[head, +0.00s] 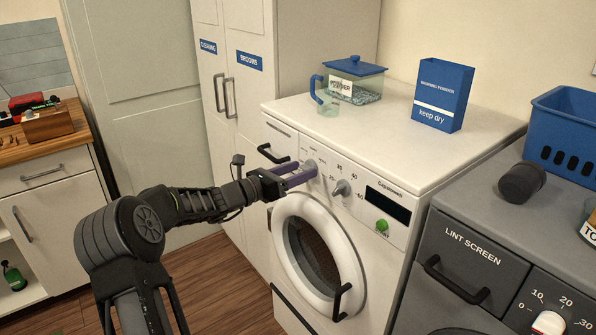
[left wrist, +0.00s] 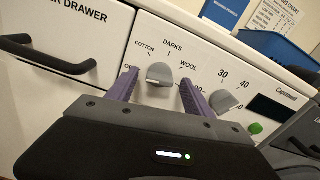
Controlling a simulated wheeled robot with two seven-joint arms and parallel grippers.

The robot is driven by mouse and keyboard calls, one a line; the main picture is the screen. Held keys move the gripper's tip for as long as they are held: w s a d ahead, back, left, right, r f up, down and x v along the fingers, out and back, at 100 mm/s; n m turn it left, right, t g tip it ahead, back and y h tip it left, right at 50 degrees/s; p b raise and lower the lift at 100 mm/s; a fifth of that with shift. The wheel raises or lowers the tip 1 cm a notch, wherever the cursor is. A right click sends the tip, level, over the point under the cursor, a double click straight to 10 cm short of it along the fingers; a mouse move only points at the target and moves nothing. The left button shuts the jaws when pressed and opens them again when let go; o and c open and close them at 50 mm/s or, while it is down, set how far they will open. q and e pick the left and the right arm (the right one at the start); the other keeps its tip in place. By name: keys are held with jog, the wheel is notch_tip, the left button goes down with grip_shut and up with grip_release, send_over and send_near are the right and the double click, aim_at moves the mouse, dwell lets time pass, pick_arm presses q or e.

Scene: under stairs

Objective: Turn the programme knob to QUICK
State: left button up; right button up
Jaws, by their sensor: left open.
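The white washing machine (head: 390,235) stands in the middle of the head view. Its grey programme knob (left wrist: 160,73) shows in the left wrist view, with OFF partly covered and COTTON, DARKS and WOOL readable around it. The QUICK label cannot be read; the right finger covers part of the dial's right side. I cannot tell surely which mark the knob points to. My left gripper (head: 300,174) is open at the panel, its purple fingers on either side of the programme knob in the wrist view. Contact is not clear. My right gripper is not in view.
The temperature knob (head: 342,188) is just right of the programme knob, with a display (head: 388,205) and green start button (head: 382,225) beyond. The drawer handle (head: 272,154) is at left. A blue powder box (head: 442,92) and glass container (head: 352,82) stand on top.

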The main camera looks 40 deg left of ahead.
pick_arm(q)
grip_shut()
dwell(0.5)
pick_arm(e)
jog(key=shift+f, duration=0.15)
